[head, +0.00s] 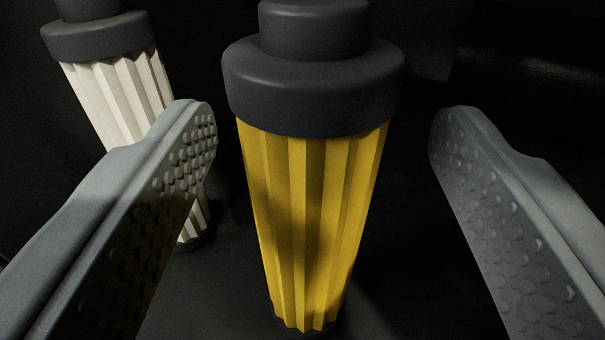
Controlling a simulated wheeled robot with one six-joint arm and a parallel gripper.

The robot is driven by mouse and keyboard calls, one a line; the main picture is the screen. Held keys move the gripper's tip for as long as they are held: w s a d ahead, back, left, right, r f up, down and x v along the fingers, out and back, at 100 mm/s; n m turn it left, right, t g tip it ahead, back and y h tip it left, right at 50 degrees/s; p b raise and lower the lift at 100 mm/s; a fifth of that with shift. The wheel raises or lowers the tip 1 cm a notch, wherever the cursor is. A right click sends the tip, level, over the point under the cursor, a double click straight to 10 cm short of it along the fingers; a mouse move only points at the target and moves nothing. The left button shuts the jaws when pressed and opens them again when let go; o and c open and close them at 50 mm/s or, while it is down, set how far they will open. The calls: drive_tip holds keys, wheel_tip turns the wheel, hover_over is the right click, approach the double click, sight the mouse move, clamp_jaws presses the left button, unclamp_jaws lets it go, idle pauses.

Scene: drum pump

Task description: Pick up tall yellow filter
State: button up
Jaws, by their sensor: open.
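The tall yellow filter (312,215) stands upright in the middle of the head view. It has a pleated yellow body and a dark grey stepped cap (314,85). My gripper (325,130) is open, with one studded grey finger on each side of the filter. Dark gaps show between the filter and both fingers, and neither finger appears to touch it. The filter's base is partly in shadow near the bottom edge of the picture.
A white pleated filter (112,95) with a dark cap stands behind the left finger, which hides part of it. The floor (235,265) is dark. A dark rounded shape (535,75) lies at the back right, too dim to identify.

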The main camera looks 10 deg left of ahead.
drive_tip(key=w, duration=0.1)
drive_tip(key=w+a, duration=0.1)
drive_tip(key=w, duration=0.1)
drive_tip(key=shift+w, duration=0.25)
drive_tip(key=c, duration=1.1)
